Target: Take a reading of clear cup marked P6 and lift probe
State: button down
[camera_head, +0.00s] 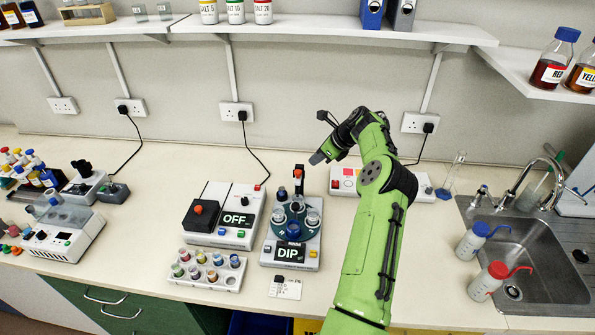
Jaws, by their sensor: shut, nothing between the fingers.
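A grey instrument (266,253) with a display reading DIP (290,253) stands in the middle of the bench. It carries a round dark turntable (275,232) with several cups, and an upright dark post with a red top (298,178) at its back. I cannot tell whether a probe tip is in a cup. A white rack (200,281) of several small coloured-top cups stands in front to the left. The P6 mark is too small to read on any cup. My gripper (317,158) is shut and empty, above and behind the instrument, apart from it.
A white device with an OFF display (238,219) stands left of the instrument. A small white card (285,288) lies in front. A long white box (344,184) sits behind my arm. The sink (535,265) and two wash bottles (472,243) are at right.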

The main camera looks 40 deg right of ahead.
aim_at(299, 172)
jog(key=shift+f, duration=0.1)
jog(key=shift+b+x, duration=1.4)
jog(key=shift+x, duration=2.05)
jog(key=shift+w+a, duration=0.1)
notch_tip(299, 172, down, 4)
jog(key=shift+f+b, duration=0.25)
jog(key=shift+b, duration=0.8)
jog(key=s, duration=0.1)
jog(key=s+r, duration=0.1)
jog(key=s+d, duration=0.1)
jog(key=shift+r, duration=0.25)
jog(key=shift+w, duration=0.1)
